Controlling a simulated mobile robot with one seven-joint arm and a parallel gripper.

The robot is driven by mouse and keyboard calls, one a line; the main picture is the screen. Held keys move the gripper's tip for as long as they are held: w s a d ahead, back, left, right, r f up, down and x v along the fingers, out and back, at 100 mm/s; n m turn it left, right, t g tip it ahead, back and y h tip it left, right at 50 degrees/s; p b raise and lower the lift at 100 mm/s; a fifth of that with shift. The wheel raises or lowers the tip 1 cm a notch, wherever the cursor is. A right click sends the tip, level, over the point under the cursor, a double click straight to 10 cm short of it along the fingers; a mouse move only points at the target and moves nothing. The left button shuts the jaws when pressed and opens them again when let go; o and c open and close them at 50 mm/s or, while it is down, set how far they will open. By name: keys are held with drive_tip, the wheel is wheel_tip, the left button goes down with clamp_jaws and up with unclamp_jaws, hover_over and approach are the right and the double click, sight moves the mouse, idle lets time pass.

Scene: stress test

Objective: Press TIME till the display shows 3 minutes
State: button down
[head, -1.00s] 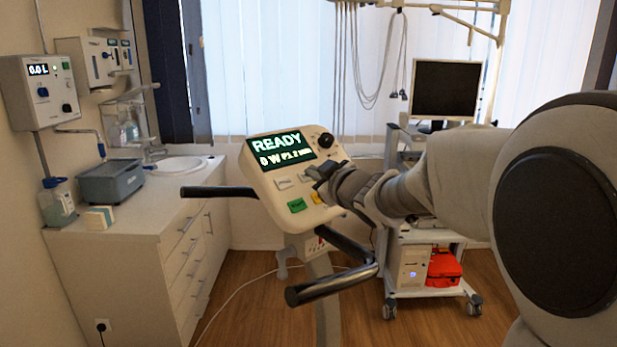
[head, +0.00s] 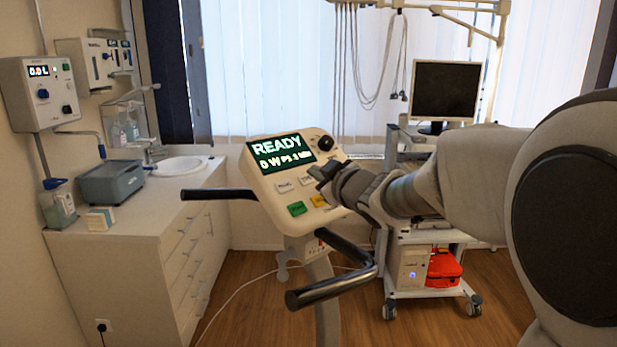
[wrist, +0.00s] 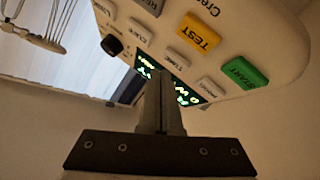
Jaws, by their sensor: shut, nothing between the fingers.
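The console's display (head: 282,153) shows READY above a small line with 0 W and a minutes figure that looks like 3 MIN. The TIME button (head: 306,179) is a pale key below the display, and it shows in the wrist view (wrist: 178,58) just beyond the fingertips. My gripper (head: 318,174) is shut and empty, just right of and in front of TIME in the head view. In the wrist view the shut fingers (wrist: 160,75) cover part of the display. The TIME button is uncovered, and the fingertips appear apart from it.
A green START button (head: 297,208), a yellow TEST button (head: 319,201) and a pale MANUAL button (head: 284,187) lie close by. A black knob (head: 325,141) sits at the upper right. Black handlebars (head: 330,288) extend around the console.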

drive_tip(key=shift+s+d+r+p, duration=0.15)
drive_tip(key=shift+s+r+p, duration=0.05)
drive_tip(key=shift+r+p, duration=0.3)
drive_tip(key=s+d+r+p, duration=0.1)
drive_tip(key=s+r+p, duration=0.1)
drive_tip(key=r, duration=0.1)
drive_tip(key=shift+d+p, duration=0.35)
drive_tip(key=shift+p, duration=0.05)
drive_tip(key=s+d+r+p, duration=0.2)
drive_tip(key=s+r+p, duration=0.1)
drive_tip(key=r+p, duration=0.2)
drive_tip(key=shift+s+d+r+p, duration=0.15)
drive_tip(key=shift+d+r+p, duration=0.1)
drive_tip(key=shift+d+p, duration=0.15)
idle(0.5)
